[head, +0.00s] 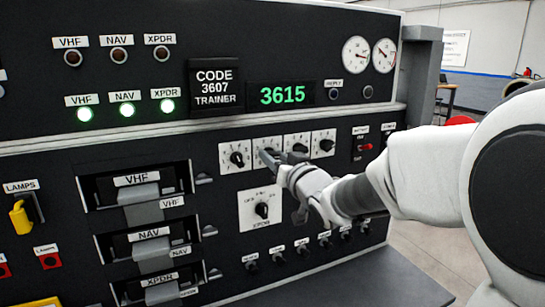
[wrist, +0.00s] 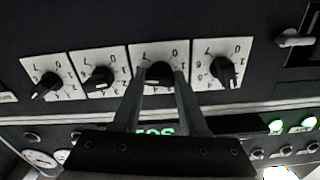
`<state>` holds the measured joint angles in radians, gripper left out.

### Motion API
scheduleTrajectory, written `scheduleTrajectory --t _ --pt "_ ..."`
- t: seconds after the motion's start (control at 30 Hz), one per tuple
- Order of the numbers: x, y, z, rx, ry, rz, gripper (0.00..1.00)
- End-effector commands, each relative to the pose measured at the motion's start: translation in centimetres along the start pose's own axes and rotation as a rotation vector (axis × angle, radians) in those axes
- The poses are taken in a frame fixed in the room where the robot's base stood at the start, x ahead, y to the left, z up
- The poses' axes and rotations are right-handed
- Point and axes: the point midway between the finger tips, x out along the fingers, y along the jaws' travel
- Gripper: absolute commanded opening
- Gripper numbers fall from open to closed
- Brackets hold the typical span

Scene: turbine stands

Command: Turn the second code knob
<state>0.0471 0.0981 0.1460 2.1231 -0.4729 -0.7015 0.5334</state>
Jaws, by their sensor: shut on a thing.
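A row of code knobs, black on white square plates, runs across the panel. The first knob (head: 237,158) is at the left in the head view. The second knob (wrist: 158,73) is between my fingertips in the wrist view, where the panel appears upside down. My gripper (head: 268,157) is shut on this second knob and hides most of it in the head view. The third knob (wrist: 99,80) and the fourth knob (head: 326,145) are free. The green display (head: 282,95) reads 3615. The placard (head: 215,87) reads CODE 3607 TRAINER.
Below the row is the XPDR knob (head: 262,210), close under my gripper. A red switch (head: 366,147) is to the right. The VHF drawer handle (head: 138,193) sticks out at the left. Green VHF, NAV and XPDR lamps (head: 126,109) are lit.

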Motion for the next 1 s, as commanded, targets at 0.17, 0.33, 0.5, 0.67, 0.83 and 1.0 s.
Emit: scheduleTrajectory --t 0.17,0.33,0.5,0.67,0.83,1.0 --pt "0.0 0.0 0.0 0.0 0.0 0.0 0.0" --pt "0.0 0.0 0.0 -0.001 0.0 0.0 0.53" --pt "0.0 0.0 0.0 -0.001 0.0 0.0 0.72" --pt "0.0 0.0 0.0 -0.001 0.0 0.0 0.72" --pt "-0.5 0.0 -0.1 -0.002 0.001 0.001 0.72" --pt "-2.9 0.1 -0.1 -0.004 0.002 0.002 0.72"
